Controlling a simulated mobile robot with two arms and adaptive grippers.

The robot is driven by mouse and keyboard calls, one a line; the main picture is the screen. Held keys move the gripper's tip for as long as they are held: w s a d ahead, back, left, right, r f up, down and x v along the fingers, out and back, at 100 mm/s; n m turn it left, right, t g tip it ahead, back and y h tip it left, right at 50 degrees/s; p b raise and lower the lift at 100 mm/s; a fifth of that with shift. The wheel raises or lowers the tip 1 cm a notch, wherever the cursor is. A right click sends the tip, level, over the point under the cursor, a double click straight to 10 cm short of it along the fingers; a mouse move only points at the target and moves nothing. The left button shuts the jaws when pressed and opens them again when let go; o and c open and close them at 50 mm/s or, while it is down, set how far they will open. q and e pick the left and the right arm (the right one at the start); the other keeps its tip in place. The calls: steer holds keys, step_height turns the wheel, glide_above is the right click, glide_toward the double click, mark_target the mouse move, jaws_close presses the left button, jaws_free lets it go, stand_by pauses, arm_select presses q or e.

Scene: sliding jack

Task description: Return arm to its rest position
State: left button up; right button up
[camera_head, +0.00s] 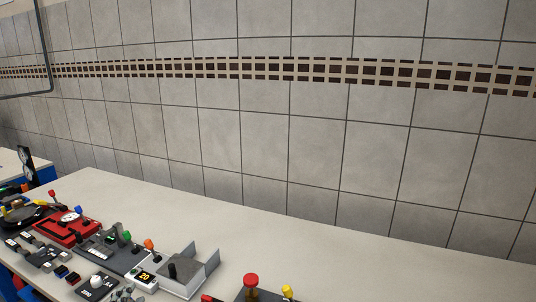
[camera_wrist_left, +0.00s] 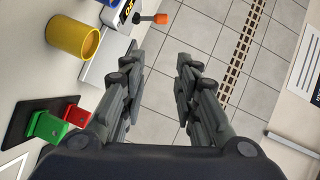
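My left gripper (camera_wrist_left: 155,78) shows in the left wrist view with its two dark fingers spread wide apart. I cannot clearly make out the left arm in the head view. My right gripper is in neither view. In the head view a grey metal device (camera_head: 199,266) with upright plates and a black knob stands on the pale table (camera_head: 140,190). Whether this is the sliding jack I cannot tell.
Several devices crowd the table's front, among them a red box (camera_head: 66,227), a display (camera_head: 143,278) and a red knob (camera_head: 251,281). The wrist view shows a yellow cylinder (camera_wrist_left: 72,40), a green clip (camera_wrist_left: 46,128) and an orange-tipped lever (camera_wrist_left: 160,18). The table's back is clear before the tiled wall.

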arm_select(q)
steer(key=s+d+f+n+g+h, duration=0.1)
steer(key=s+d+f+n+g, duration=0.35)
steer(key=s, duration=0.55)
steer(key=s+d+f+n+g+h, duration=0.1)
steer(key=s+d+f+n+g, duration=0.3)
steer(key=s, duration=0.6)
steer(key=s+d+f+n+g, duration=0.2)
steer(key=s+d+f+g, duration=0.3)
steer(key=s, duration=0.6)
step_height(320, 180, down, 32)
steer(key=s+f+b, duration=0.1)
steer(key=s+b, duration=0.1)
steer(key=b, duration=0.4)
steer(key=s+a+f+g+b, duration=0.1)
steer(key=s+f+b, duration=0.1)
steer(key=s+f, duration=0.6)
steer(key=s+a+f+b, duration=0.1)
steer(key=s+f+b, duration=0.1)
steer(key=s+f, duration=0.6)
step_height(320, 180, down, 3)
steer(key=shift+a+r+g, duration=0.1)
steer(key=shift+a+g, duration=0.2)
steer(key=shift+g, duration=0.05)
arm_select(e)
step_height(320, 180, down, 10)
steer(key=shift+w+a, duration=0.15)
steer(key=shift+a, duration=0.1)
